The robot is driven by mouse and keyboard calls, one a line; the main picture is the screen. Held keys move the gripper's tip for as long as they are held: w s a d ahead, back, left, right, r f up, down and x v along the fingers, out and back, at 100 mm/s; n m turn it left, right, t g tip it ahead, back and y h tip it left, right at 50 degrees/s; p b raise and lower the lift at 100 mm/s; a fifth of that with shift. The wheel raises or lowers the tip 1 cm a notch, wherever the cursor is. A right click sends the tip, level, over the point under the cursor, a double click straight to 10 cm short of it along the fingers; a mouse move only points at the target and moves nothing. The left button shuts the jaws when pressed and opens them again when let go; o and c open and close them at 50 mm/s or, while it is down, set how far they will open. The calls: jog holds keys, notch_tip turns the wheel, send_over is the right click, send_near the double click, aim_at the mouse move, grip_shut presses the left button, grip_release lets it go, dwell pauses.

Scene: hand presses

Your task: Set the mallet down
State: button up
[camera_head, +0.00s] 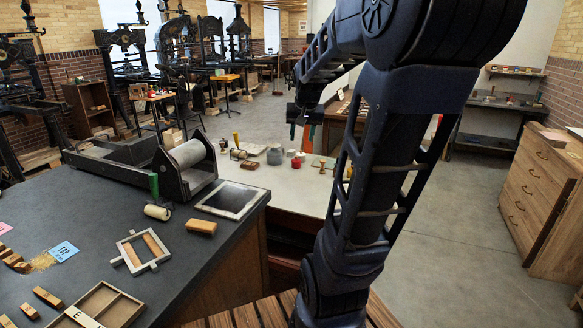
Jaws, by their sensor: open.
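My gripper (294,125) is small and dark in the head view, left of my upright arm links. It hangs over the far bench (290,188), and I see nothing held in it. I take it as open, though the gap between its fingers is hard to make out. I cannot pick out the mallet with certainty. A short cream cylinder (157,212) lies on its side on the dark near bench (95,240), well left of my gripper. Whether it is the mallet's head, I cannot tell. My arm hides part of the far bench.
On the near bench are a proof press with a pale roller (190,152), a framed plate (232,200), a wooden block (201,227), a small frame (141,250) and a tray (97,308). Jars and red pots (297,164) stand on the far bench. Drawers (548,190) stand right.

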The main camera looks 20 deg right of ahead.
jog(key=s+a+f+n, duration=0.1)
jog(key=s+a+n, duration=0.1)
jog(key=s+a, duration=0.3)
jog(key=s+a+f+n, duration=0.1)
jog(key=s+a, duration=0.4)
jog(key=s, duration=0.6)
jog(key=shift+a+f+n+y, duration=0.25)
jog(key=shift+n+y, duration=0.15)
jog(key=shift+n, duration=0.2)
jog(key=shift+s, duration=0.1)
